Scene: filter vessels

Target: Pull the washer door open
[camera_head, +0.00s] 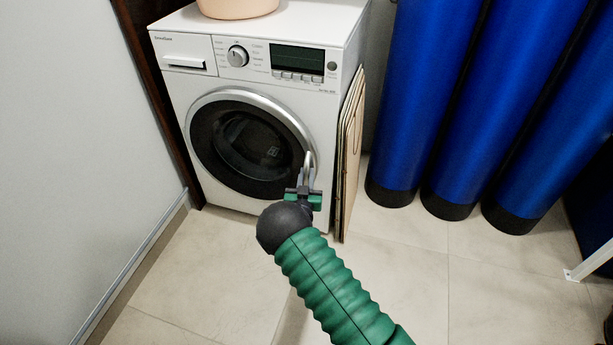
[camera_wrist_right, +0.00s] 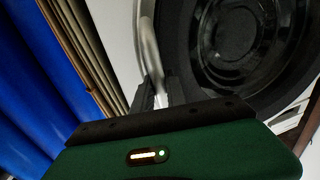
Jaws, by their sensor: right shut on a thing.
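The white washer (camera_head: 185,88) stands against the back wall, its front facing me. Its round door (camera_head: 240,140) has dark glass and a silver rim, and looks flush with the front; I see no clear gap. My right gripper (camera_head: 305,183) is at the door's lower right edge, shut on the silver door handle (camera_head: 309,160). In the right wrist view the fingers (camera_wrist_right: 155,94) close around the handle (camera_wrist_right: 149,50), with the dark door glass (camera_wrist_right: 235,35) to the right. The fingers cover the handle's lower end. My left gripper is not in view.
Thin brown panels (camera_head: 350,145) lean upright close to the washer's right side. Tall blue vessels (camera_head: 425,85) with black bases stand further right. A grey wall (camera_head: 75,130) is on the left. The tiled floor (camera_head: 215,275) before the washer is clear apart from my arm above it.

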